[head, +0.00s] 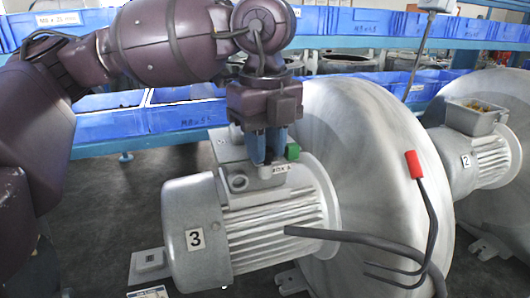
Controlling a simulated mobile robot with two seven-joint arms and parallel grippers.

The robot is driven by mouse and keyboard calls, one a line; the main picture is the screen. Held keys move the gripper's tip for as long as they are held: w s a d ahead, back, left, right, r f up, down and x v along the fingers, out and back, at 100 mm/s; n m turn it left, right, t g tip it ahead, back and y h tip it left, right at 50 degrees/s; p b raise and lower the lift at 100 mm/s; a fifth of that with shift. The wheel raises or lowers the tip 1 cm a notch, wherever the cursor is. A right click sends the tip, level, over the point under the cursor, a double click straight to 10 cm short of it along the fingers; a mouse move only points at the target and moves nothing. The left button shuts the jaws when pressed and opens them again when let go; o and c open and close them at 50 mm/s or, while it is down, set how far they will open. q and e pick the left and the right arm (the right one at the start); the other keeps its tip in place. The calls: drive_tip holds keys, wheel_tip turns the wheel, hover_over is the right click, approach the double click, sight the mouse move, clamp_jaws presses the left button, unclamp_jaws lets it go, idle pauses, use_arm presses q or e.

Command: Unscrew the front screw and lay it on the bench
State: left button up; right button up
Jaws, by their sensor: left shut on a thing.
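A grey finned motor (271,228) with a "3" label stands in front of a large round metal blower housing (372,170). On top of the motor is a small terminal box (252,184). My left gripper (269,160) points straight down at the box, its blue fingers shut. A small pale piece, apparently the front screw (265,170), shows at the fingertips; most of it is hidden by the fingers. I cannot tell whether it is still in its hole. A green block (292,151) sits just right of the fingers. My right gripper is not in view.
A second blower motor (478,162) marked "2", with an open box on top, stands at the right. Blue bins (185,116) line shelves behind. A dark cable (350,237) and a red-handled hooked rod (412,164) are in front of the housing. No clear bench surface shows.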

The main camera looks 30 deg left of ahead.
use_arm(q)
drive_tip(key=n, duration=0.4)
drive_tip(key=shift+n, duration=0.5)
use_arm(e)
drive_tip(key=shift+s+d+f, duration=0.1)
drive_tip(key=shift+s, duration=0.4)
use_arm(q)
drive_tip(key=o, duration=0.6)
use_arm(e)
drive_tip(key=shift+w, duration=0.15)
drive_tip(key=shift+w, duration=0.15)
